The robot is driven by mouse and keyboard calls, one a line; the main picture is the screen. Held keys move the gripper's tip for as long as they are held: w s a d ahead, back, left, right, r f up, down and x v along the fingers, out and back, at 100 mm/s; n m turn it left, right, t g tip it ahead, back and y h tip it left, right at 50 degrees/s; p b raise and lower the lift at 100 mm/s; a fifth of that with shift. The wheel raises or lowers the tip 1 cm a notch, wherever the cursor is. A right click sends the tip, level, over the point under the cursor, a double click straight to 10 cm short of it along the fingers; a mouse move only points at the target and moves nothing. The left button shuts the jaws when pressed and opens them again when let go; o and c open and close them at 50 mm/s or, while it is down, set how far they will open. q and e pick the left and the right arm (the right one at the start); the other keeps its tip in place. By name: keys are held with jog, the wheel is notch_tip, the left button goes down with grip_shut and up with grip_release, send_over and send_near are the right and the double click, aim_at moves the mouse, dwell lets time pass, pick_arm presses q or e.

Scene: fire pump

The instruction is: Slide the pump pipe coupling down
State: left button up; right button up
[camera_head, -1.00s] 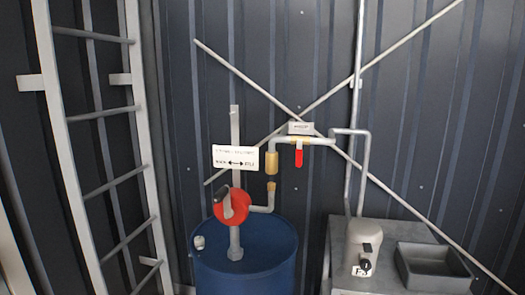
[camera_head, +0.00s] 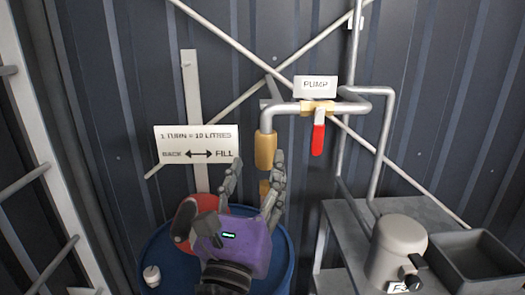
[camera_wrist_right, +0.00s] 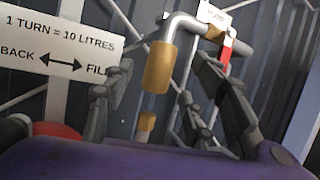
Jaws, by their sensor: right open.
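The brass pump pipe coupling (camera_head: 265,150) hangs on the down-turned end of the grey pipe in the head view. It also shows in the right wrist view (camera_wrist_right: 159,68). Below it, apart by a gap, is the brass end of the lower pipe (camera_head: 264,188), partly hidden by my gripper in the head view and visible in the wrist view (camera_wrist_right: 146,121). My right gripper (camera_head: 255,172) is open and empty, its fingers pointing up just below and in front of the coupling. In the wrist view the coupling appears between the spread fingers. My left gripper is not in view.
A red valve lever (camera_head: 318,138) hangs under the PUMP sign (camera_head: 316,86) to the right. A white sign (camera_head: 197,144) and red crank wheel (camera_head: 184,222) are at left, above a blue barrel (camera_head: 146,250). A grey pump (camera_head: 397,250) stands at right.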

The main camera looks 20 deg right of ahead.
aim_at(263, 148)
jog(key=shift+w+r+m, duration=0.1)
jog(key=shift+r+m, duration=0.2)
jog(key=shift+w+d+r+p, duration=0.55)
jog(key=shift+d+r, duration=0.1)
jog(key=shift+r, duration=0.1)
jog(key=x, duration=0.2)
jog(key=p+x, duration=0.1)
jog(key=x, duration=0.1)
jog(key=shift+w+f, duration=0.2)
jog(key=shift+f, duration=0.05)
jog(key=shift+w+d, duration=0.1)
jog(key=shift+w, duration=0.2)
jog(key=shift+w+d, duration=0.2)
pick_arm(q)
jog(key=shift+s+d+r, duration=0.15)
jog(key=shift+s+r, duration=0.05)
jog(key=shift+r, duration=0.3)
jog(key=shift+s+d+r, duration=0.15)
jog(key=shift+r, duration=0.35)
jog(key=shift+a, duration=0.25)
pick_arm(e)
grip_shut()
